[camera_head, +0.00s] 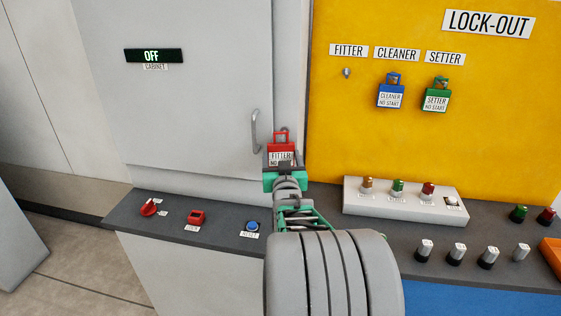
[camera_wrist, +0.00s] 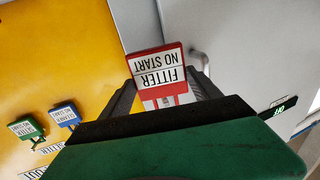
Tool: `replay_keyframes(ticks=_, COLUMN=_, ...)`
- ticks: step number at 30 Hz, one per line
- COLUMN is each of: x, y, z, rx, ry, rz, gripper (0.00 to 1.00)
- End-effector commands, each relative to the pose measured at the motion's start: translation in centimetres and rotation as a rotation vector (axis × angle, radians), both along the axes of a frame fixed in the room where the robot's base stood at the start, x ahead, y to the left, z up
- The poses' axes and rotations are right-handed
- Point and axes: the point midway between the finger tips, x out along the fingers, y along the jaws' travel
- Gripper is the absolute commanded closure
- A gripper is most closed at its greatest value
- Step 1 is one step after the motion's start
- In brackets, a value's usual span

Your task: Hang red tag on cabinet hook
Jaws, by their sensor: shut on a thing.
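The red tag (camera_head: 281,153) reads "FITTER NO START" and has a red loop at its top. My gripper (camera_head: 283,168) is shut on it and holds it upright in front of the grey cabinet (camera_head: 200,105), just right of the cabinet's handle (camera_head: 255,131). In the wrist view the tag (camera_wrist: 157,72) sits between the two dark fingers of my gripper (camera_wrist: 160,90). A small grey shape behind the tag's loop may be the cabinet hook; I cannot tell whether the loop is around it.
A yellow LOCK-OUT board (camera_head: 430,130) at right has an empty FITTER hook (camera_head: 347,73), a blue CLEANER tag (camera_head: 391,93) and a green SETTER tag (camera_head: 436,95). Below are a dark console (camera_head: 185,225) with knobs and a white button box (camera_head: 375,207). The cabinet display (camera_head: 154,56) reads OFF.

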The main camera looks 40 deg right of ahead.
Motion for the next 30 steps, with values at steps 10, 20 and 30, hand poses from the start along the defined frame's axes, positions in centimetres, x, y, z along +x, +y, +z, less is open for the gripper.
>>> replay_keyframes(ticks=10, x=1.5, y=-2.0, z=-0.1, rx=0.001, ry=0.001, rz=-0.001, gripper=0.93)
replay_keyframes(ticks=20, x=2.3, y=-3.1, z=-1.1, rx=-0.002, ry=-0.001, rz=-0.001, gripper=0.93)
replay_keyframes(ticks=30, x=2.4, y=-3.2, z=-1.1, rx=-0.001, ry=0.000, rz=-0.001, gripper=0.93)
